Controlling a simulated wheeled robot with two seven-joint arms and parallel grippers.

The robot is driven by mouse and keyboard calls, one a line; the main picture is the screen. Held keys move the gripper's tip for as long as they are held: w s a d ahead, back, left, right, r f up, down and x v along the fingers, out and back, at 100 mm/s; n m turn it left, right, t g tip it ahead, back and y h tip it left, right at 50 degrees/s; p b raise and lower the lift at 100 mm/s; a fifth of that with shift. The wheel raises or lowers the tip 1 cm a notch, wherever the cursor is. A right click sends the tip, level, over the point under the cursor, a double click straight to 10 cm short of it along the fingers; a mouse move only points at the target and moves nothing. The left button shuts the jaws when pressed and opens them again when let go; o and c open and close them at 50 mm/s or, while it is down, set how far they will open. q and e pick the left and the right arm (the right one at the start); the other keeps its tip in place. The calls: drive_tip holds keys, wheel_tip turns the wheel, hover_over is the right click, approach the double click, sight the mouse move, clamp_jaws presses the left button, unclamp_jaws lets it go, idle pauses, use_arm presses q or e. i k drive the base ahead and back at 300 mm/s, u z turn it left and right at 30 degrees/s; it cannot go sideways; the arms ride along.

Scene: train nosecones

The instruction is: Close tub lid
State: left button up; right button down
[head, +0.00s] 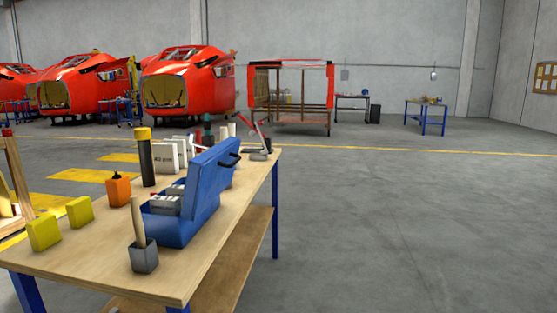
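A blue tub (176,231) stands on the wooden workbench near its right edge. Its blue lid (208,180) is raised, tilted up along the tub's right side, with a dark handle (229,160) on its outer face. Grey and white packs (166,205) show inside the open tub. The tub's far side is hidden by the lid and contents. Neither of my grippers is in view.
The workbench (90,265) also holds yellow blocks (44,232), an orange bottle (118,190), a dark cylinder with a yellow cap (146,160), white boxes (166,156) and a grey cup with a stick (143,256). Open floor (400,230) lies to the right.

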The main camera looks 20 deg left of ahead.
sight(217, 174)
drive_tip(key=u, duration=0.55)
drive_tip(key=i, duration=1.1)
drive_tip(key=u, duration=0.8)
